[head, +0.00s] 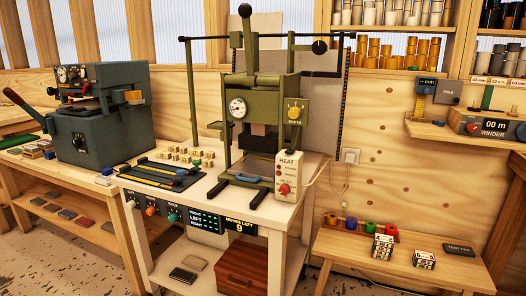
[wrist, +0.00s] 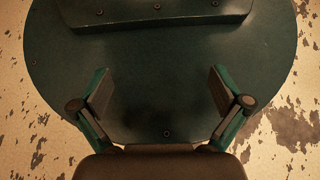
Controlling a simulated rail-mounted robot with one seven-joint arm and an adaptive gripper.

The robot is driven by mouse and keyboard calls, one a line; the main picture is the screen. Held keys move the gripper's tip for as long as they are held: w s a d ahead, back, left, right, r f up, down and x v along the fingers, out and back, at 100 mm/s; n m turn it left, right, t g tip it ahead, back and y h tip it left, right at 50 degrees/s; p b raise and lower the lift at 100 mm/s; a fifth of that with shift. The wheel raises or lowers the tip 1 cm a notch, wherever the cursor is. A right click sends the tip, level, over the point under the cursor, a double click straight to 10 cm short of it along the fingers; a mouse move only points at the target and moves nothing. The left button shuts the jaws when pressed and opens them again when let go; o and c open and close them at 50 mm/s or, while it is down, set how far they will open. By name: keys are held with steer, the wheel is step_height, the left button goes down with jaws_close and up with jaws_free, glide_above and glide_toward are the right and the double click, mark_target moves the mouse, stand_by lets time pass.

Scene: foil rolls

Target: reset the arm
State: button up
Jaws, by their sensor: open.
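My gripper (wrist: 160,95) shows in the wrist view with its two fingers spread wide apart. It is open, and nothing is between the fingers. Below it is a dark green rounded plate with small screws, which seems to be my own base. My arm and gripper do not show in the head view.
In the head view a green heat press (head: 262,130) stands on a white cart (head: 275,212). A dark grey machine (head: 105,120) stands on the left bench. A low wooden table (head: 345,250) with coloured rolls is at right. Speckled floor (head: 75,255) shows at lower left.

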steer(key=w+r+t+p, duration=0.2)
steer(key=w+r+p, duration=0.1)
steer(key=r+p, duration=0.5)
steer(key=w+r+t+p, duration=0.3)
steer(key=r+p, duration=0.5)
steer(key=p, duration=0.7)
steer(key=shift+a+h, duration=0.15)
steer(key=shift+h, duration=0.15)
